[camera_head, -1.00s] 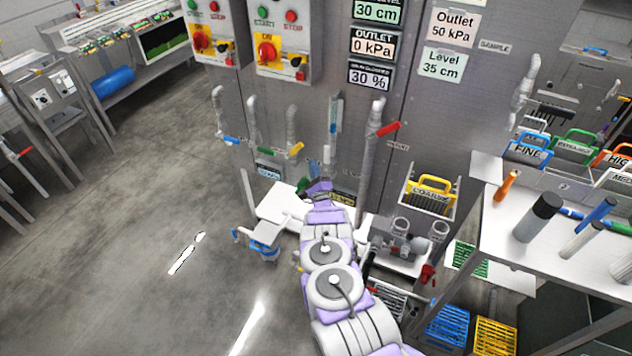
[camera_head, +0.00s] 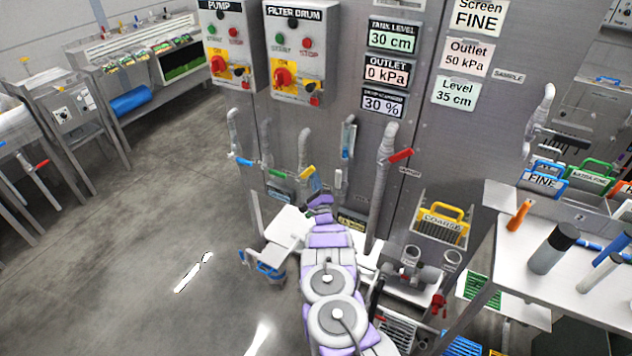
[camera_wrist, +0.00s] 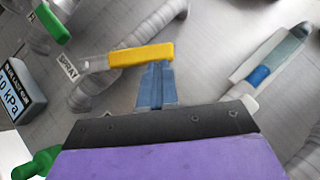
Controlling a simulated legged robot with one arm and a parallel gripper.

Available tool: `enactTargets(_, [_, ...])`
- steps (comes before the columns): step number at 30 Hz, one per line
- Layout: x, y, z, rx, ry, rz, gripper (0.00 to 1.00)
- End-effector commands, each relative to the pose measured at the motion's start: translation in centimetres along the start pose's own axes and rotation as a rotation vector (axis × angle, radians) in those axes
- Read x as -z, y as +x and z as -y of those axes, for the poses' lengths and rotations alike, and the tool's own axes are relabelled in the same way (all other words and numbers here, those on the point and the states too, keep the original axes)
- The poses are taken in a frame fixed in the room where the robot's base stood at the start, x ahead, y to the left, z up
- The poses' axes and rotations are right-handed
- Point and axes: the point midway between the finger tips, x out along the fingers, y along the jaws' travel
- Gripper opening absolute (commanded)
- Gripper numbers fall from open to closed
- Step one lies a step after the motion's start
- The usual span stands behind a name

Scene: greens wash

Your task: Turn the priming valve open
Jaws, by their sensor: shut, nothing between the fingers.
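Several valve handles sit on pipes along the steel panel: a blue handle (camera_head: 240,160), a green handle (camera_head: 278,174), a yellow handle (camera_head: 307,172) and a red handle (camera_head: 401,155). No priming label is readable, so I cannot tell which is the priming valve. The yellow handle (camera_wrist: 141,54) lies nearly level in the wrist view, beside a tag that seems to read SPRAY. My gripper (camera_head: 314,184) has its blue fingers shut and empty. In the wrist view its fingertips (camera_wrist: 157,68) are just under the yellow handle; contact cannot be told.
A clear tube (camera_wrist: 270,65) with a blue part stands right of my fingers. A pump assembly (camera_head: 420,265) with a small red handle (camera_head: 438,302) sits low on the right. A worktable (camera_head: 500,260) holds bottles at far right. The floor on the left is open.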

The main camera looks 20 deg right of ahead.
Motion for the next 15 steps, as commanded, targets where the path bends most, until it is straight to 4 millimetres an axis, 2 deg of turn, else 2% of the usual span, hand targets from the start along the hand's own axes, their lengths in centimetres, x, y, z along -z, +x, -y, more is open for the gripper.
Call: enactTargets(15, [-1.1, 1.2, 0.83, -0.1, -0.097, -0.001, 0.0])
